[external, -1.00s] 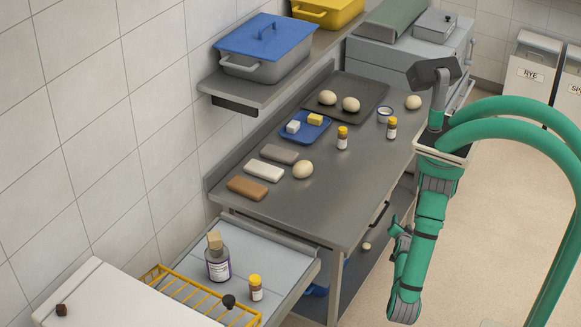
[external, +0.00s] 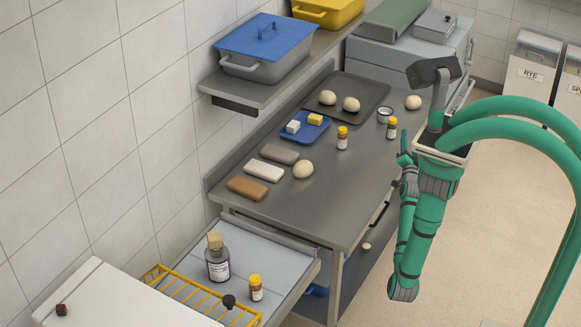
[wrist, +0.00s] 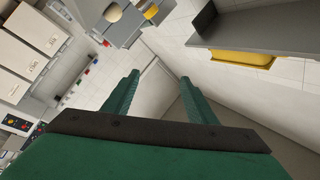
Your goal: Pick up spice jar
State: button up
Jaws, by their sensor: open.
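Three small brown spice jars with yellow caps show in the external view. One jar (external: 342,138) stands upright near the middle of the steel table (external: 335,205). A second jar (external: 391,128) stands to its right, close to the table's right edge. A third jar (external: 255,288) stands on the lower counter beside a larger bottle. My gripper is open and empty in the wrist view (wrist: 158,88). In the external view my green arm is at the table's right side, with its raised end near the right-hand jar. No jar shows between the fingers in the wrist view.
A baking tray (external: 372,88) with dough balls, a blue tray (external: 318,136), a small cup (external: 384,115), dough and several loaf-shaped blocks share the table. A shelf with a blue-lidded tub (external: 262,62) overhangs the back. The table's front part is clear.

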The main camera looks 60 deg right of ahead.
jog(key=w+n+t+y, duration=0.4)
jog(key=w+n+y, duration=0.3)
jog(key=w, duration=0.9)
jog(key=n+g+y, duration=0.2)
jog(key=n+y, duration=0.1)
jog(key=n, duration=0.4)
send_near(342, 136)
jog(key=w+d, duration=0.3)
jog(key=shift+w+f, duration=0.1)
jog(key=shift+f, duration=0.1)
jog(key=shift+w+a+f+n, duration=0.1)
jog(key=shift+a+f+n, duration=0.05)
jog(key=shift+n, duration=0.25)
jog(key=shift+w+f+g, duration=0.15)
jog(key=shift+g, duration=0.15)
jog(key=x, duration=0.5)
jog(key=shift+x, duration=2.75)
jog(key=shift+c, duration=0.7)
